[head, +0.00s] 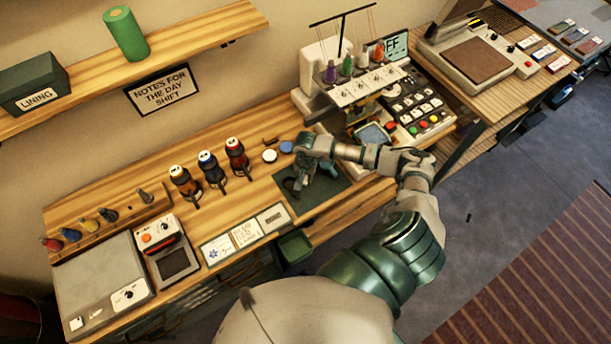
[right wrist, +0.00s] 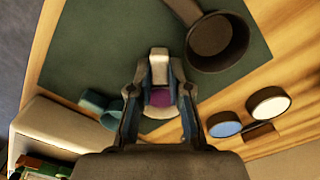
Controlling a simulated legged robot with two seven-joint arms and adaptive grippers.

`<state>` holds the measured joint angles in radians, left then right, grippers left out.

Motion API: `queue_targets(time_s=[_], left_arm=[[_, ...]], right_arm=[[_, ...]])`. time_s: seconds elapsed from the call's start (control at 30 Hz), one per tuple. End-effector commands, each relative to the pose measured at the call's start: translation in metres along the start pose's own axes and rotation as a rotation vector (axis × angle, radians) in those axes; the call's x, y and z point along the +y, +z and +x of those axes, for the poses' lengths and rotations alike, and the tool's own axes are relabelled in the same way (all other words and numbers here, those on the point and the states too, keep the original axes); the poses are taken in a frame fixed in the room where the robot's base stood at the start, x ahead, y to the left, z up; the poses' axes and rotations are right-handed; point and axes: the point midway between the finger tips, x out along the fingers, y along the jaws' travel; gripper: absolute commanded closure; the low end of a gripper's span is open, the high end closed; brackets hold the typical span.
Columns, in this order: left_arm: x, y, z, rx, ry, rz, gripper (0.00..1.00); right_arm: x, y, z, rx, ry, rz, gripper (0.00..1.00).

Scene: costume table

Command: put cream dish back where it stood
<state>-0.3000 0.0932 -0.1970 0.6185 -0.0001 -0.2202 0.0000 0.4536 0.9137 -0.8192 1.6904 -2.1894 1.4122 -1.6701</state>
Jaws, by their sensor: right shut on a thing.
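My right gripper (head: 302,188) reaches down over the dark green mat (head: 328,190). In the right wrist view its fingers (right wrist: 160,98) close around a small pale thing with a purple face (right wrist: 160,97). I cannot tell whether this thing is a dish; my gripper hides much of it. A small round dish with a cream top and dark side (head: 269,155) stands on the wood beside a similar blue-topped one (head: 287,147). Both also show right of my fingers in the right wrist view, cream (right wrist: 268,104) and blue (right wrist: 224,123), apart from them. My left gripper is out of view.
A dark round vessel with a handle (right wrist: 217,42) lies on the mat near my gripper. Several dark bottles (head: 208,165) stand to the left. An embroidery machine (head: 320,72) stands at the right. A green bin (head: 295,246) sits by the front edge.

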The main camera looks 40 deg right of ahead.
Motion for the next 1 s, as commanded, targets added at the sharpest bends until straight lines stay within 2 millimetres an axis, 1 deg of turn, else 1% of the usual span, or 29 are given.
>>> queue_targets(time_s=[0.17,0.2,0.27,0.3,0.4,0.47,0.67,0.77,0.87,1.0], left_arm=[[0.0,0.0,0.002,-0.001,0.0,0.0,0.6],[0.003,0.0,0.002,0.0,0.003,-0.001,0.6],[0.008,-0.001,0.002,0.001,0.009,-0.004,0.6],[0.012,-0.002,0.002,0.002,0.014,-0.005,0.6],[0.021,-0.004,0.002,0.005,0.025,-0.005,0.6],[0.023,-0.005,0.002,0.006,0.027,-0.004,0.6],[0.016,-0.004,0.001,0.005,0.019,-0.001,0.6],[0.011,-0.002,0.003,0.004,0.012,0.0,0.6],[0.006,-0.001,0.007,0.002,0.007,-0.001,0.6],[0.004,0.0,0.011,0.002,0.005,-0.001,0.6]], right_arm=[[0.001,-0.002,0.002,-0.001,-0.001,0.0,1.0],[0.001,-0.001,0.002,-0.001,-0.001,0.0,0.77],[0.001,-0.001,0.001,0.0,0.0,0.001,0.62],[0.0,0.0,0.001,0.001,0.001,0.001,0.57],[-0.001,0.001,0.0,0.002,0.002,0.001,0.57],[-0.001,0.002,0.0,0.003,0.003,0.001,0.57],[-0.003,0.002,-0.006,0.006,0.002,0.0,0.57],[-0.002,0.001,-0.019,0.006,-0.001,-0.001,0.57],[-0.001,-0.001,-0.04,0.006,-0.003,-0.001,0.57],[0.0,-0.001,-0.072,0.005,-0.002,-0.001,0.57]])
